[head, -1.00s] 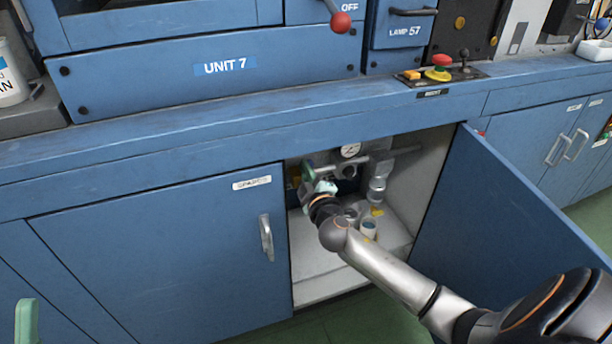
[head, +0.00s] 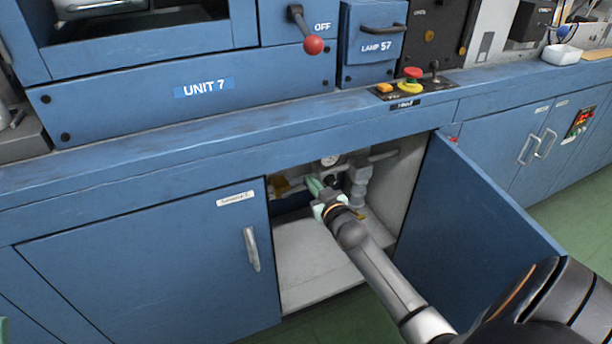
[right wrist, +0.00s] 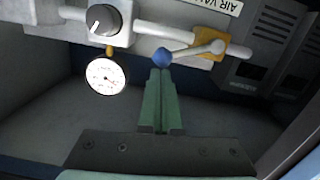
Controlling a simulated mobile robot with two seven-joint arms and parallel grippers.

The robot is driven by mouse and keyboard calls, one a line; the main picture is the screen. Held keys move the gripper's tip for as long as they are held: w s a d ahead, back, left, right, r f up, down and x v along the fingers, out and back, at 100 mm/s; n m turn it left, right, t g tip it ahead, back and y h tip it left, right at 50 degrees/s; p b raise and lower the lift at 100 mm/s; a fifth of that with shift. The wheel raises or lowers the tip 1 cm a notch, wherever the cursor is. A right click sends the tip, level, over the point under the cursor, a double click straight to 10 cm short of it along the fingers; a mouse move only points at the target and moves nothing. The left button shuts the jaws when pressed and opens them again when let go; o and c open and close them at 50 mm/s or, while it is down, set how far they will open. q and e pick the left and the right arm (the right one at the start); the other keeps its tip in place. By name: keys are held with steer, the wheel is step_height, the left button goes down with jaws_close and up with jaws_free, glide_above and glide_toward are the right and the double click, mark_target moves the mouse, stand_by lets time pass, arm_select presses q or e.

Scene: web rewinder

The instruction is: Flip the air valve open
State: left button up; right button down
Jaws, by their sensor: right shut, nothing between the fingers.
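The air valve has a yellow body (right wrist: 208,44) on a pale pipe in the right wrist view. Its grey lever (right wrist: 190,52) ends in a blue ball knob (right wrist: 162,57) and lies at a slight slant, nearly along the pipe. My right gripper (right wrist: 160,74) is shut and empty, its green fingertips just below the knob in that view; I cannot tell if they touch it. In the head view my right gripper (head: 314,187) reaches into the open cabinet, beside the yellow valve body (head: 280,187); the knob is not discernible there. Only a green sliver of my left gripper (head: 3,328) shows.
A pressure gauge (right wrist: 106,76) and a dark regulator knob (right wrist: 103,19) sit beside the valve. The open cabinet door (head: 480,215) stands right of my right arm. The closed door (head: 150,270) bounds the opening on the left. The cabinet floor (head: 305,265) is clear in front.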

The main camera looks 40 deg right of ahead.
arm_select(q)
steer(key=shift+a+r+p, duration=0.1)
steer(key=shift+r+p, duration=0.45)
steer(key=shift+r, duration=0.1)
arm_select(e)
steer(key=shift+s+d+f+m+y, duration=0.15)
steer(key=shift+d+f+m, duration=0.2)
steer(key=shift+f+m, duration=0.45)
steer(key=shift+d+f+m+y, duration=0.15)
steer(key=shift+d+f+m, duration=0.25)
steer(key=shift+m, duration=0.7)
steer(key=shift+f, duration=0.15)
steer(key=shift+s+a, duration=0.1)
